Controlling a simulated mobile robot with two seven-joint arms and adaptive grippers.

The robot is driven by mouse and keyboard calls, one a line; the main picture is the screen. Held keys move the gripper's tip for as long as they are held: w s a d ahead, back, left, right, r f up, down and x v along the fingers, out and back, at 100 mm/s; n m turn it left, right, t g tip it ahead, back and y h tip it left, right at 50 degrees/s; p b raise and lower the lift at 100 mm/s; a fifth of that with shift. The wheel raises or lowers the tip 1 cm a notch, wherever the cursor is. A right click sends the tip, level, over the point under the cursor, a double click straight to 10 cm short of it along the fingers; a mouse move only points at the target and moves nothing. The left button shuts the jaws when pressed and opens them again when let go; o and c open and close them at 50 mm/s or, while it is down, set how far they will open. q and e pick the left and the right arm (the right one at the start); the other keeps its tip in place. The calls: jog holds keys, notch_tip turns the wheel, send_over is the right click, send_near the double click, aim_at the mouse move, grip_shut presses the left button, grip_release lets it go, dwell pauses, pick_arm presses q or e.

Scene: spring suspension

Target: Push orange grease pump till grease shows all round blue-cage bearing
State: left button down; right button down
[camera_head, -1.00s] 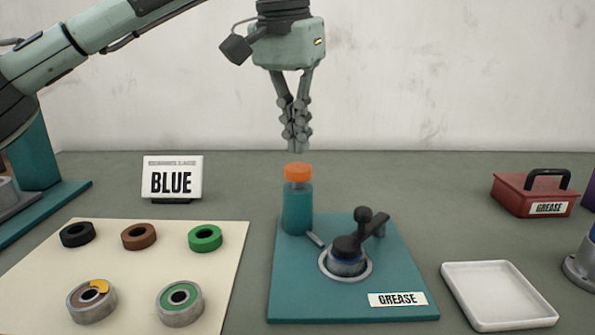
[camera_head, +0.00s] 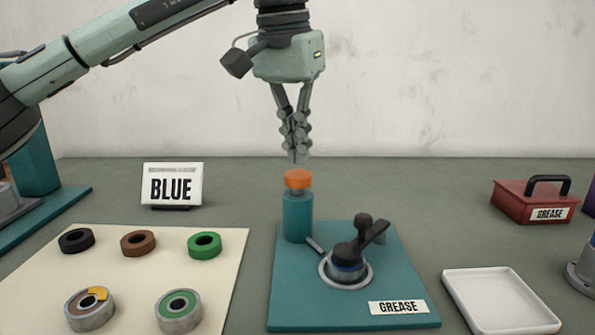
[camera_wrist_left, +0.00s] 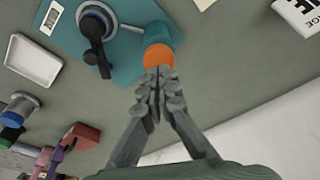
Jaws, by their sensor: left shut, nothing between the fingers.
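The grease pump is a teal bottle (camera_head: 298,215) with an orange cap (camera_head: 299,179), upright at the back left of the teal grease plate (camera_head: 300,308). The bearing with a blue ring (camera_head: 348,270) sits in a round seat on that plate, mostly hidden under a black clamp (camera_head: 352,250). I cannot make out any grease on it. My left gripper (camera_head: 299,158) is shut and empty, pointing down just above the orange cap, with a small gap in the head view. In the left wrist view its fingertips (camera_wrist_left: 157,72) overlap the cap (camera_wrist_left: 158,57). My right gripper is not in view.
A cream mat (camera_head: 35,260) at left holds several coloured rings and two bearings (camera_head: 180,308). A BLUE sign (camera_head: 172,184) stands behind it. A white tray (camera_head: 500,300) and a red grease box (camera_head: 532,203) are at right. A metal part with blue (camera_head: 584,270) is at the right edge.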

aim_at(298, 173)
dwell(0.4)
pick_arm(q)
jog(key=shift+f+b, duration=0.7)
jog(key=shift+f, duration=0.85)
notch_tip(298, 173, up, 3)
jog(key=p, duration=0.3)
jog(key=shift+r, duration=0.15)
notch_tip(298, 173, up, 2)
jog(key=shift+r+p, duration=0.15)
jog(key=shift+p, duration=0.45)
jog(key=shift+r, duration=1.55)
